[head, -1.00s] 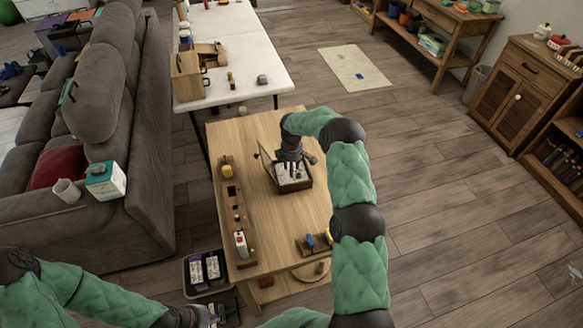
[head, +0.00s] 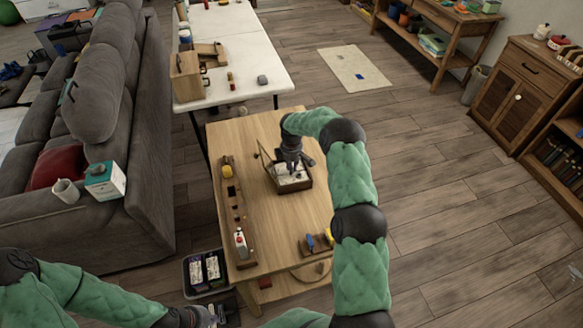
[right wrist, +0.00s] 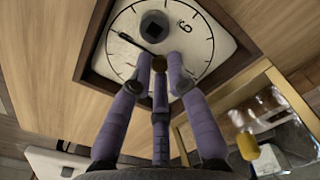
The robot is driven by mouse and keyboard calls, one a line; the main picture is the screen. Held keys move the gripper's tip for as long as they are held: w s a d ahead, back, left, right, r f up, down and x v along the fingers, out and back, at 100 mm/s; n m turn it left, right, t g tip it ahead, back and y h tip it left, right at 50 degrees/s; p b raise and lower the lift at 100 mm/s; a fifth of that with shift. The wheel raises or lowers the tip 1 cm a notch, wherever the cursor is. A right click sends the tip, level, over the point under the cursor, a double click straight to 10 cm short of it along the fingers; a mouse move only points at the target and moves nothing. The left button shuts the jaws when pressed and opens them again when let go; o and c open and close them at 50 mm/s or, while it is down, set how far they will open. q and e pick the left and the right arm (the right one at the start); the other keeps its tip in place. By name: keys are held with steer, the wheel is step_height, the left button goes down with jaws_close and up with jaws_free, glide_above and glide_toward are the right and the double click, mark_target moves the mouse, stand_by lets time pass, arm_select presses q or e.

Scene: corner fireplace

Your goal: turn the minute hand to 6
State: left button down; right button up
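The clock (head: 306,184) is a dark-framed square box on the wooden table, with its lid standing open. In the right wrist view its white dial (right wrist: 215,45) shows a large numeral (right wrist: 184,14), which looks like a turned 6 or 9.
A long wooden tray (head: 232,210) lies along the table's left side. A small holder (head: 310,245) with blue and yellow items is near the front right. A black crate (head: 205,271) is on the floor beside the table. A grey sofa (head: 150,170) stands left.

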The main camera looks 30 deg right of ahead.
steer(key=shift+o, duration=1.4)
steer(key=shift+r, duration=0.1)
step_height(320, 180, up, 12)
